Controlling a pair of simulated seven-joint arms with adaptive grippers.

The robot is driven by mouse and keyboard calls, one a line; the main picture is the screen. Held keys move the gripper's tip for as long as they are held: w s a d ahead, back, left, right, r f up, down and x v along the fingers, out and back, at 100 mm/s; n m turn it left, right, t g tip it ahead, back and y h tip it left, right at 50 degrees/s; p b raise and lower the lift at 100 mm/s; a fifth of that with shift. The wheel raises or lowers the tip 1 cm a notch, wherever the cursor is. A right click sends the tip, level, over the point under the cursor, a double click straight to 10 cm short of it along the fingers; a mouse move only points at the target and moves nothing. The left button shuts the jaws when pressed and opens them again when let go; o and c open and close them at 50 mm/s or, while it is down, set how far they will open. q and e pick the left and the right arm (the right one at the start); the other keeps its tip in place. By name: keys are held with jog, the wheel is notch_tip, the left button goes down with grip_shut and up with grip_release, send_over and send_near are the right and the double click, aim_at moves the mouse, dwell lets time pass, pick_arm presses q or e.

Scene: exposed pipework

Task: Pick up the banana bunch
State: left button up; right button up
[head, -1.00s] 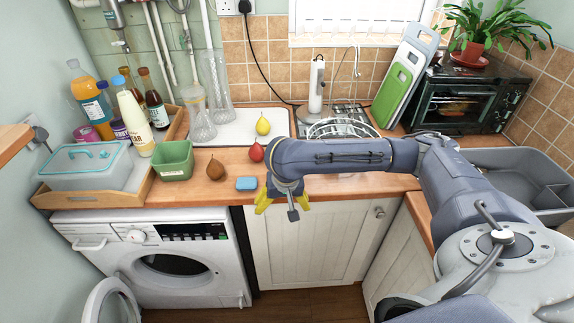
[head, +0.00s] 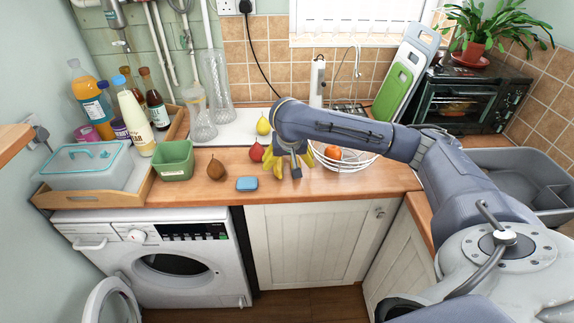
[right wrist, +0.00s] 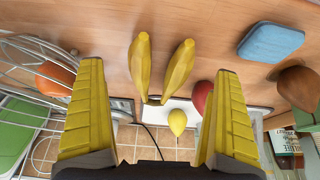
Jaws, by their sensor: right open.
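The banana bunch (head: 279,171) is on the wooden worktop, partly hidden behind my right wrist in the head view. In the right wrist view two yellow bananas (right wrist: 178,70) spread apart from a dark stem end. My right gripper (head: 288,164) has yellow fingers and is over the bunch. In the right wrist view its open fingers (right wrist: 159,68) stand wide on either side of the bananas, with gaps between them and the fruit. Nothing is held. My left gripper is not in view.
A red pear (head: 256,152), yellow pear (head: 263,125) and blue sponge (head: 246,184) lie left of the gripper. A white wire basket (head: 352,163) with an orange (head: 333,152) stands close on the right. A brown pear (head: 216,170) and green tub (head: 174,161) are farther left.

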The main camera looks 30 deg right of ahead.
aim_at(287, 167)
jog(key=shift+w+d+f, duration=0.1)
jog(key=shift+w+d, duration=0.35)
jog(key=shift+w, duration=0.4)
jog(key=shift+x, duration=2.45)
jog(key=c, duration=1.3)
